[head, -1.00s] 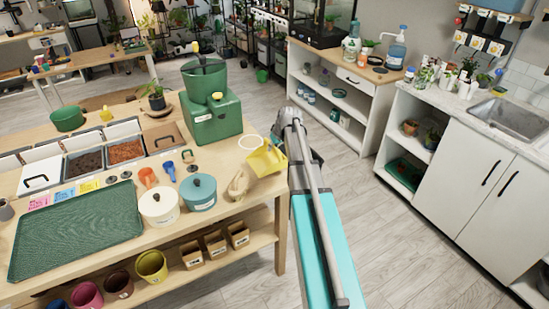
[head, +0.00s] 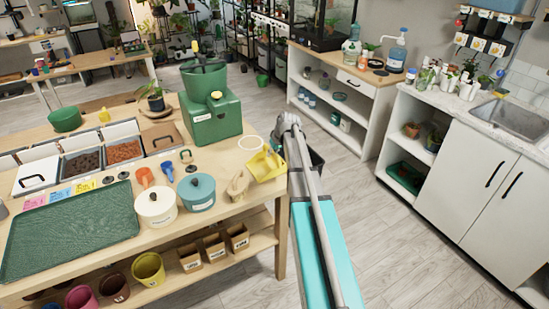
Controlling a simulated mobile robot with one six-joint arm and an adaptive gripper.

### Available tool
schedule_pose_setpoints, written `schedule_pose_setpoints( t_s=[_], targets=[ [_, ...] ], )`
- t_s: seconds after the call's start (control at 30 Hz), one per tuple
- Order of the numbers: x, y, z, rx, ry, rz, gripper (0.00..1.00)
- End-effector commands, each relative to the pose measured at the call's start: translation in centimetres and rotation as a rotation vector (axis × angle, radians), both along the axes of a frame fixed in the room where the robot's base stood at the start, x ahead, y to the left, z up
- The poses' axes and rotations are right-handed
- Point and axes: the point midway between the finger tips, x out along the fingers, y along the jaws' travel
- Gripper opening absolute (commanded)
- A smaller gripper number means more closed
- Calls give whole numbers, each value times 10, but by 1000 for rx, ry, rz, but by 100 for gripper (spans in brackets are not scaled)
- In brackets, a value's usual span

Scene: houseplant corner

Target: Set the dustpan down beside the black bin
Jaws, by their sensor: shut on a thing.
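A yellow dustpan (head: 266,166) shows at the right end of the wooden workbench, tilted, its handle end toward my gripper. My gripper (head: 279,143) is mostly hidden by my own wrist and arm. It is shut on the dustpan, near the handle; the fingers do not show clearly. I cannot tell whether the dustpan touches the bench top.
The workbench (head: 105,258) holds a green tray (head: 70,230), a white lidded pot (head: 156,208), a blue lidded pot (head: 197,192) and a tan glove-like object (head: 239,184) near the dustpan. A white cabinet (head: 465,180) stands right. Grey floor (head: 385,230) between is clear.

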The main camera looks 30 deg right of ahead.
Motion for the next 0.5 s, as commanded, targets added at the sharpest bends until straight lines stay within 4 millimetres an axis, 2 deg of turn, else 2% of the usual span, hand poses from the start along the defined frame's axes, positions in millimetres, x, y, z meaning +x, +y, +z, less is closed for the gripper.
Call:
schedule_pose_setpoints(
  t_s=[0.1,0.47,0.5],
  targets=[
    [0,0,-6,0,0,0,0],
    [0,0,-6,0,0,0,0],
    [0,0,-6,0,0,0,24]
  ],
)
